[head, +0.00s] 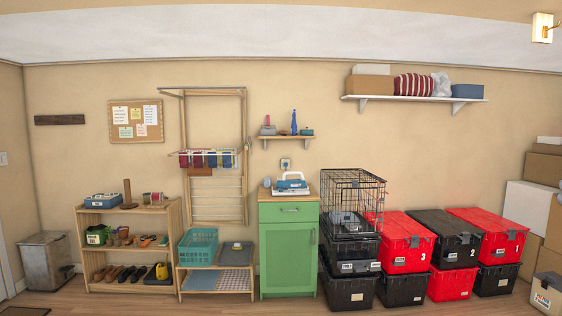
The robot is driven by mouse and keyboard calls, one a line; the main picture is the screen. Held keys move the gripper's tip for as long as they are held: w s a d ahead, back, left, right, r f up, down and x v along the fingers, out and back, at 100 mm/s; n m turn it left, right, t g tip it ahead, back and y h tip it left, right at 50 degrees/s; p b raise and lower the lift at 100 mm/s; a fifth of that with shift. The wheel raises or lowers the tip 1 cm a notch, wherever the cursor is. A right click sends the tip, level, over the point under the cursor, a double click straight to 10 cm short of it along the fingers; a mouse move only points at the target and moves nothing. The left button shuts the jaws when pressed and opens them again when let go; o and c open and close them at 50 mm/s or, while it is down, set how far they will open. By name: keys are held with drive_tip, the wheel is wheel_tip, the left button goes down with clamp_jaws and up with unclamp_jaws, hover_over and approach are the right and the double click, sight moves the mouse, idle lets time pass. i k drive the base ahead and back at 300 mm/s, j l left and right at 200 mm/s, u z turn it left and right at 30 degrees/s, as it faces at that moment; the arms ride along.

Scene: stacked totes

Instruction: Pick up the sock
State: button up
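No sock can be made out for certain at this distance. Several small red, blue and teal cloth pieces (197,160) hang in a row on the wall-mounted drying rack (215,90); they may be socks, but are too small to tell. A teal laundry basket (198,248) stands below on a low wooden stand (217,281); its contents are hard to see. My gripper is not in view.
A shoe shelf (128,249) stands left of the stand, and a green cabinet (288,253) to its right. Stacked red and black totes (407,258) and a wire crate (353,190) fill the right. Bare wooden floor lies along the front.

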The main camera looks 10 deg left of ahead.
sight(198, 159)
drive_tip(key=i+j+u, duration=0.8)
drive_tip(key=i+u, duration=0.4)
drive_tip(key=i, duration=0.15)
drive_tip(key=i+u, duration=0.15)
drive_tip(key=i, duration=1.75)
